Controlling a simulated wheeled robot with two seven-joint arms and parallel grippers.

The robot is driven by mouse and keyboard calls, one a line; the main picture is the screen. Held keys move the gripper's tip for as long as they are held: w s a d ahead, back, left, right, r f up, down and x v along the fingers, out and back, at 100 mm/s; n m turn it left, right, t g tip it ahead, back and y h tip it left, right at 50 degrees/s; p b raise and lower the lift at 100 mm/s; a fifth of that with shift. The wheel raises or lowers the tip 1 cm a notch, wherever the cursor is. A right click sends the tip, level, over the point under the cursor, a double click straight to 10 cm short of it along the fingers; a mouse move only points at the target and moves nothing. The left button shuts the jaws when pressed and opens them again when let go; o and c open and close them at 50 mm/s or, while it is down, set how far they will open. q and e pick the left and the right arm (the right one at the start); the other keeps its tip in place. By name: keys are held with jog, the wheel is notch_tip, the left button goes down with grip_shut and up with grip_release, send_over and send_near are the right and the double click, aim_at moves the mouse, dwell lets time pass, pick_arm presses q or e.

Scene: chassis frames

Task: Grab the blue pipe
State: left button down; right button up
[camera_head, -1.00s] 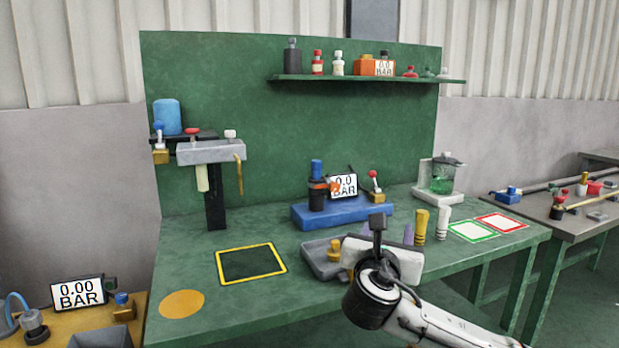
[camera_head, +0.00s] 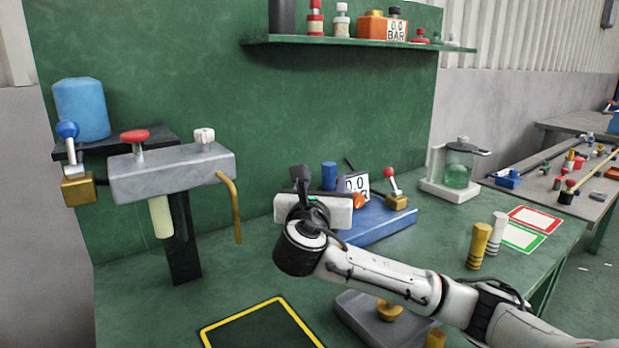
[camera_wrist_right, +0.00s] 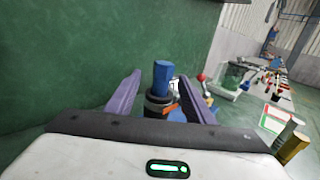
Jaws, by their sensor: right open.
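The blue pipe (camera_head: 329,174) stands upright at the back of the blue base (camera_head: 375,226); its lower part is hidden behind my right gripper in the head view. In the right wrist view the blue pipe (camera_wrist_right: 162,76) rises from a dark round collar (camera_wrist_right: 158,104). My right gripper (camera_wrist_right: 160,82) is open. Its two purple fingers show to the left and right of the pipe, with gaps on both sides. I cannot tell how far the fingertips are from the pipe in depth. In the head view the right gripper (camera_head: 318,188) is just in front of the pipe. My left gripper is not in view.
A display (camera_head: 357,184) and a red-knobbed valve (camera_head: 394,188) stand right of the pipe. A shelf (camera_head: 350,41) with bottles is above. A grey fixture (camera_head: 170,172) with a blue tank (camera_head: 82,110) stands left. A grey tray (camera_head: 362,318) is below my arm.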

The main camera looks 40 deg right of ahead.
aim_at(329, 176)
jog(key=x, duration=0.3)
jog(key=shift+s+d, duration=0.2)
jog(key=shift+d, duration=0.15)
jog(key=x, duration=0.5)
jog(key=shift+w+d+f, duration=0.2)
jog(key=shift+w, duration=0.1)
grip_shut()
